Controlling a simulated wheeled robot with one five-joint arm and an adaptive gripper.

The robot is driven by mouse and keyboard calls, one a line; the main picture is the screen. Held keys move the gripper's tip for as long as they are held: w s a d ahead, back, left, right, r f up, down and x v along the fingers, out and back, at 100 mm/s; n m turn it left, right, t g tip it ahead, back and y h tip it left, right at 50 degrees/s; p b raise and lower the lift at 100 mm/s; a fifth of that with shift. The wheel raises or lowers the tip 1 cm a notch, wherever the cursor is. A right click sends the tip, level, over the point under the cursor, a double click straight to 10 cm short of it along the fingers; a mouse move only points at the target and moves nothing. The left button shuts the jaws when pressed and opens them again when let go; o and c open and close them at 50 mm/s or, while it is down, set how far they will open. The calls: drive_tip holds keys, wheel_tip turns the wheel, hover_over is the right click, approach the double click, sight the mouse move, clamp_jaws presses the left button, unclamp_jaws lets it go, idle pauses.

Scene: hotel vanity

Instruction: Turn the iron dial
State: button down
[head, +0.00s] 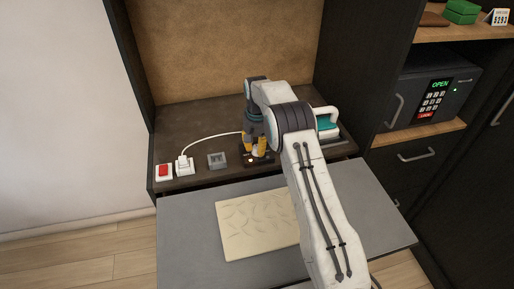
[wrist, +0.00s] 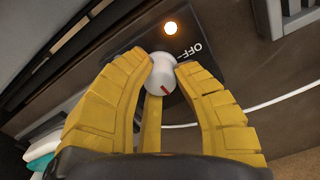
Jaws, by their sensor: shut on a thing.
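The iron dial (wrist: 161,72) is a small white knob with a red mark. It sits on a dark panel (wrist: 205,72) with the word OFF beside it. My gripper (wrist: 163,68) has its yellow fingers closed around the dial, touching its sides. The red mark is on the side of the knob near the wrist camera, away from OFF. A round light on the panel (wrist: 171,28) glows. In the head view my gripper (head: 256,148) points down at the panel near the counter's front edge and hides most of the dial. The iron (head: 326,123), white and teal, is partly behind my arm.
A grey socket block (head: 217,160), a white plug with its cord (head: 184,165) and a red switch (head: 164,172) lie left of the panel. A grey pull-out board (head: 185,225) with a cream pad (head: 255,222) is below. A safe (head: 432,95) stands right.

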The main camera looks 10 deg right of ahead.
sight(257, 147)
drive_tip(key=m, duration=0.6)
drive_tip(key=shift+s+f+m, duration=0.1)
drive_tip(key=shift+f+m, duration=0.05)
drive_tip(key=shift+m, duration=0.25)
idle(0.4)
drive_tip(key=c, duration=0.9)
unclamp_jaws()
drive_tip(key=shift+r, duration=0.2)
wheel_tip(257, 147, up, 12)
drive_tip(key=shift+f, duration=0.15)
